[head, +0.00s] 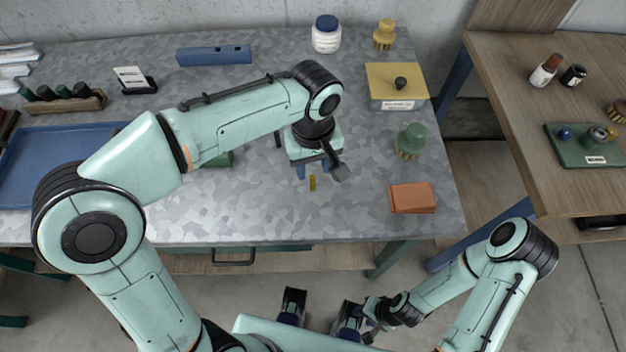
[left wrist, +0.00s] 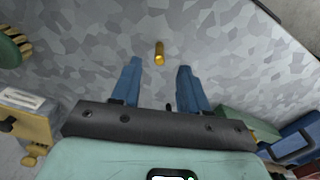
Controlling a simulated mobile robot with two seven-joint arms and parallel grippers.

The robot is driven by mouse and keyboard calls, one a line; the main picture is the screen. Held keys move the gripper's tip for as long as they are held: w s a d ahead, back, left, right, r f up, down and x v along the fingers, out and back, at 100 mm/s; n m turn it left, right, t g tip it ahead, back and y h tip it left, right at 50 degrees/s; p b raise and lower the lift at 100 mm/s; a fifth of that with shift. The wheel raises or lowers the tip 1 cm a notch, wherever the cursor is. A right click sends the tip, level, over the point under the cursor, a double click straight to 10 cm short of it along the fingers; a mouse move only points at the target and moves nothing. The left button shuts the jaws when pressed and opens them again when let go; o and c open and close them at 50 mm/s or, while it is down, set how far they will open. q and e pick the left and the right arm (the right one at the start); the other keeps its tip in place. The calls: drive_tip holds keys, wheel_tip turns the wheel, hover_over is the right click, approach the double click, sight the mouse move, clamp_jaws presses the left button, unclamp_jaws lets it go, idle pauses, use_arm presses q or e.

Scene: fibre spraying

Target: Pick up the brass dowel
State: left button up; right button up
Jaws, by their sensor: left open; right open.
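The brass dowel (head: 312,183) is a small gold cylinder on the grey mottled worktop (head: 260,215), near its front edge. My left gripper (head: 313,170) is open and empty just behind it, with its blue fingers pointing down. In the left wrist view the dowel (left wrist: 159,53) lies beyond the fingertips, in line with the gap between the fingers (left wrist: 158,66). The dowel is fully visible and shows no contact with either finger. My right gripper (head: 368,320) is low at the bottom of the head view, off the worktop, open and apart from the dowel.
An orange block (head: 412,198), a green brush (head: 410,140) and a yellow box (head: 396,85) stand to the right. A blue tray (head: 55,165) is at the left, and a green object (head: 220,160) is partly hidden under my arm. The worktop around the dowel is clear.

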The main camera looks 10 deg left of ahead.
sight(313, 177)
use_arm(q)
drive_tip(key=shift+w+f, duration=0.1)
drive_tip(key=shift+f, duration=0.8)
drive_tip(key=shift+f+b, duration=0.4)
drive_tip(key=shift+f, duration=2.25)
clamp_jaws()
